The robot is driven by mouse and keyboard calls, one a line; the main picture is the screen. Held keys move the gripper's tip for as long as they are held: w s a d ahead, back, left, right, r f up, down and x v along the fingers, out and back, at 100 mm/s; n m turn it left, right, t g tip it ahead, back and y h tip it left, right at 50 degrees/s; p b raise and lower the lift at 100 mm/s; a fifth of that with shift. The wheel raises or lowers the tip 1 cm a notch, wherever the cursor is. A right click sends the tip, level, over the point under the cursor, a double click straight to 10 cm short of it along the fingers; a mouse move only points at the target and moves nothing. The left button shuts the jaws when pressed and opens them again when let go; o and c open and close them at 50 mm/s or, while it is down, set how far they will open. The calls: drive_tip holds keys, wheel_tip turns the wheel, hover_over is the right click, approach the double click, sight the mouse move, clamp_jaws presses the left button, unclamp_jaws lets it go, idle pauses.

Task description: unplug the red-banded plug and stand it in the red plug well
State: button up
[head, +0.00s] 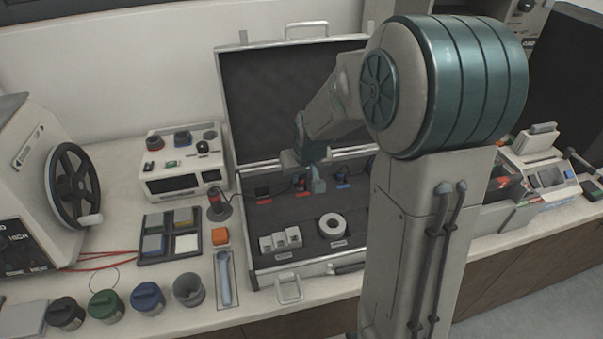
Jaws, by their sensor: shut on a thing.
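My gripper (314,183) reaches down into the open case, over the rear row of its dark foam. It is shut on a small dark piece with a reddish part (300,183), which I take to be the red-banded plug; the fingers partly hide it. A thin dark cable runs from there to the left. A red label (264,201) lies in front of a dark square well at the left of the row. Another red label lies just below my gripper, and a blue label (343,186) is to its right. I cannot tell whether the plug touches the foam.
The case's raised lid (285,95) stands behind my gripper. A grey ring (332,225) and pale blocks (280,240) lie in the front foam. A dark upright piece with a red band (216,203) stands left of the case. My arm hides the case's right side.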

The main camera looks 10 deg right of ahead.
drive_tip(key=shift+f, duration=0.15)
drive_tip(key=o, duration=1.5)
wheel_tip(320, 180, up, 8)
drive_tip(key=p, duration=0.4)
drive_tip(key=shift+f+p, duration=0.25)
drive_tip(key=shift+p, duration=0.15)
drive_tip(key=shift+m+g, duration=0.4)
drive_tip(key=shift+g, duration=0.3)
drive_tip(key=s+r, duration=0.2)
drive_tip(key=s, duration=0.5)
drive_tip(key=s+r, duration=0.3)
drive_tip(key=s, duration=0.5)
drive_tip(key=s+r, duration=0.2)
drive_tip(key=s, duration=0.6)
drive_tip(key=shift+s+a+r, duration=0.1)
drive_tip(key=shift+s+r, duration=0.05)
drive_tip(key=shift+r, duration=0.05)
